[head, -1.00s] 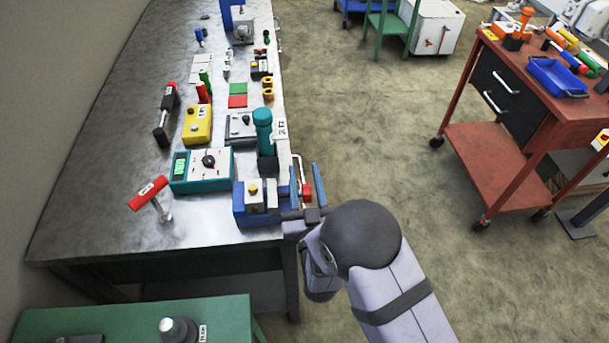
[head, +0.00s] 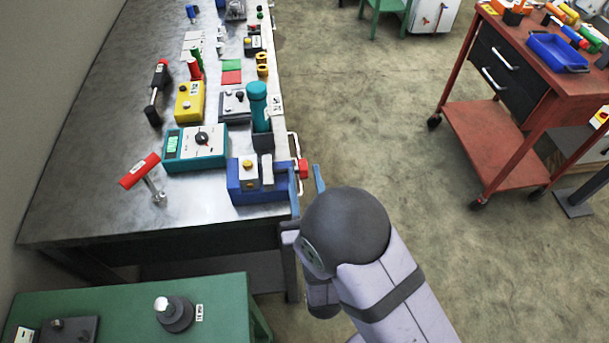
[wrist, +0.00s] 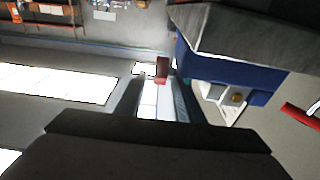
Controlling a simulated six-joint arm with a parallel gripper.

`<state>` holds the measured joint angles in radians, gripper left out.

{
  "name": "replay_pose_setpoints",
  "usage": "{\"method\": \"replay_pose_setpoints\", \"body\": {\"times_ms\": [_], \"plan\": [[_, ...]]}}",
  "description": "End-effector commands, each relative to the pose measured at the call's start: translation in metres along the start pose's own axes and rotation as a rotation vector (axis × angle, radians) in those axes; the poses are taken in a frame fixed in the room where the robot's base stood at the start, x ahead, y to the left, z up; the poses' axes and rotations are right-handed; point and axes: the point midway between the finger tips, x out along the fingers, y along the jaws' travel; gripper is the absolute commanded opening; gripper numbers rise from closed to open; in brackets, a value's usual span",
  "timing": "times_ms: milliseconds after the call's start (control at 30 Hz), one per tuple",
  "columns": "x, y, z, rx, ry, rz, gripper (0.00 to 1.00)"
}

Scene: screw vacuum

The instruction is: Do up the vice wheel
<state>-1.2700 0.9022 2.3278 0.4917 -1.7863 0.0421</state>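The blue vice (head: 256,197) stands at the near right corner of the metal bench. Its red wheel (head: 303,168) sticks out to the right, past the bench edge. My gripper (head: 305,168) is open, its two blue fingers pointing away from the camera. The wheel appears level with the fingertips and between them in the head view. In the wrist view the dark red wheel (wrist: 161,69) shows at the tips of the parted fingers (wrist: 157,83), with the vice (wrist: 224,75) to the right. I cannot tell whether a finger touches the wheel.
A teal meter (head: 196,148) and a red-handled tool (head: 141,171) lie left of the vice; a teal cylinder (head: 258,106) stands behind it. A green table (head: 225,305) is at the near left. A red trolley (head: 495,130) stands right; the floor between is clear.

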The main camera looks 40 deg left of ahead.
Motion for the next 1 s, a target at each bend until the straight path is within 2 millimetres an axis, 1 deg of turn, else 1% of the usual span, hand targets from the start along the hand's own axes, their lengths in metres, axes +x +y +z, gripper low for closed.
{"method": "replay_pose_setpoints", "body": {"times_ms": [167, 233, 333, 500, 567, 600, 700, 767, 867, 1000], "plan": [[0.0, 0.0, 0.002, 0.0, 0.0, 0.0, 0.34], [0.002, -0.001, -0.002, 0.008, 0.016, 0.001, 0.34], [0.008, -0.003, -0.017, 0.029, 0.055, 0.003, 0.34], [0.012, -0.003, -0.05, 0.066, 0.105, 0.007, 0.34], [0.011, -0.002, -0.052, 0.069, 0.077, 0.007, 0.34], [0.01, -0.001, -0.047, 0.062, 0.035, 0.006, 0.34], [0.004, 0.0, -0.021, 0.03, -0.07, 0.003, 0.34], [0.003, 0.0, -0.012, 0.018, -0.106, 0.002, 0.34], [0.002, 0.0, -0.005, 0.005, -0.136, 0.0, 0.34], [0.003, 0.0, -0.004, -0.001, -0.139, 0.0, 0.34]]}}
